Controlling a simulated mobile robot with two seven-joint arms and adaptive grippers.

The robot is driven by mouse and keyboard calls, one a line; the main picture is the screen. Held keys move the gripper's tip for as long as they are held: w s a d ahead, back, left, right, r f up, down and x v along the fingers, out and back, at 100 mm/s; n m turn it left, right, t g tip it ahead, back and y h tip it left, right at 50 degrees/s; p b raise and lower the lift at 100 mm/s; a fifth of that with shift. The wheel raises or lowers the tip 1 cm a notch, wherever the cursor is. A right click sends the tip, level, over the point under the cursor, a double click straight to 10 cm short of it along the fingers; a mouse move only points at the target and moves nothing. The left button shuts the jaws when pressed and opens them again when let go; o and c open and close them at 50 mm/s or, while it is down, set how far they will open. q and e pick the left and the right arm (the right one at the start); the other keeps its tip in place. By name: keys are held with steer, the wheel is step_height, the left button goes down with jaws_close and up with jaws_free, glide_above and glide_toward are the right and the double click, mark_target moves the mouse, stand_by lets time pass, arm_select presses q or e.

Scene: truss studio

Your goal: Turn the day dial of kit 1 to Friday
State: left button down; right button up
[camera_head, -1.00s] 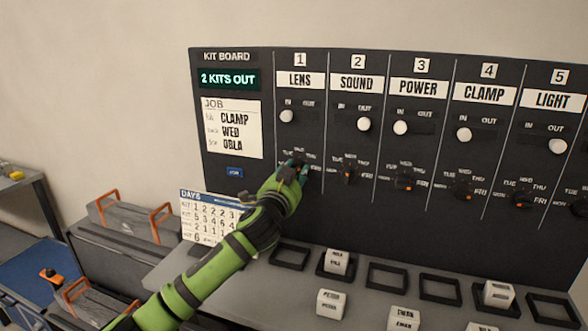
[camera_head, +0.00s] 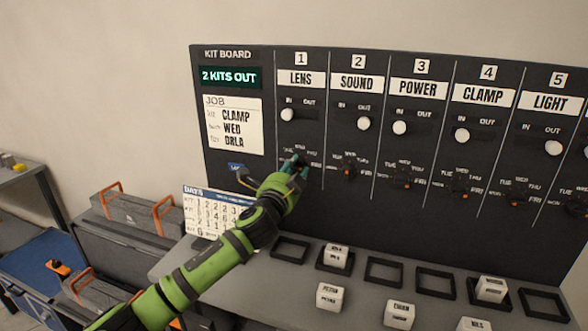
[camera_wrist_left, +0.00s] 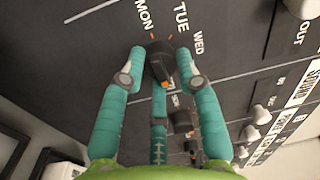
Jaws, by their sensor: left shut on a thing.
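The day dial of kit 1 is a dark knob (camera_wrist_left: 158,60) with orange marks on the kit board (camera_head: 225,185), below the LENS label (camera_head: 300,79). My left gripper (camera_head: 298,164) is at this dial and hides most of it in the head view. In the left wrist view its teal fingers (camera_wrist_left: 165,54) are around the knob, shut on it. MON, TUE and WED show on the panel beyond the knob. The FRI mark is not readable at this dial. My right gripper is not in view.
Similar dials and white IN/OUT sliders (camera_head: 364,123) line the board to the right. A days chart (camera_head: 209,210) stands behind my left arm. White blocks (camera_head: 329,297) and dark square frames (camera_head: 384,272) are on the grey ledge below. Orange-handled cases (camera_head: 137,213) stand at left.

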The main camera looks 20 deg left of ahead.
arm_select(q)
steer(key=shift+d+r, duration=0.1)
steer(key=shift+r, duration=0.3)
steer(key=c, duration=0.9)
jaws_free()
steer(key=shift+d+f, duration=0.15)
steer(key=shift+f, duration=0.05)
steer(key=shift+f, duration=0.1)
steer(key=shift+s, duration=0.25)
steer(key=s, duration=1.1)
steer(key=shift+s+a+f, duration=0.25)
